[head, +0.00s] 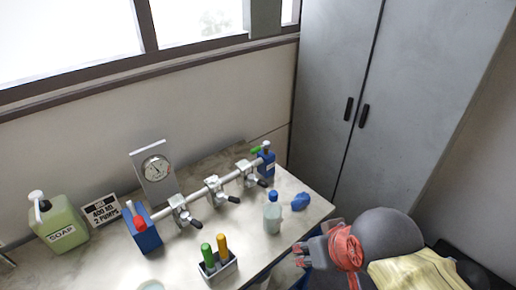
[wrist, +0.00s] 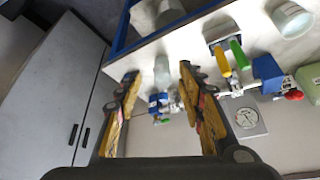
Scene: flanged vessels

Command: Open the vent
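A pale pipe with three metal clamps (head: 214,186) runs across the bench. A blue valve body with a red handle (head: 139,222) is at its left end. A smaller blue valve with a green handle (head: 256,150) is at its right end. Which one is the vent is not labelled legibly. In the wrist view the red handle (wrist: 294,95) is at the right, and the small blue valve (wrist: 157,101) shows beyond and between my fingers. My gripper (head: 311,247) is at the bench's right front, apart from the pipe. The wrist view shows its fingers (wrist: 159,78) apart and empty.
A round gauge (head: 156,167) stands behind the pipe. A holder with green and yellow handles (head: 218,266) is in front; a soap jug (head: 60,224) is left.

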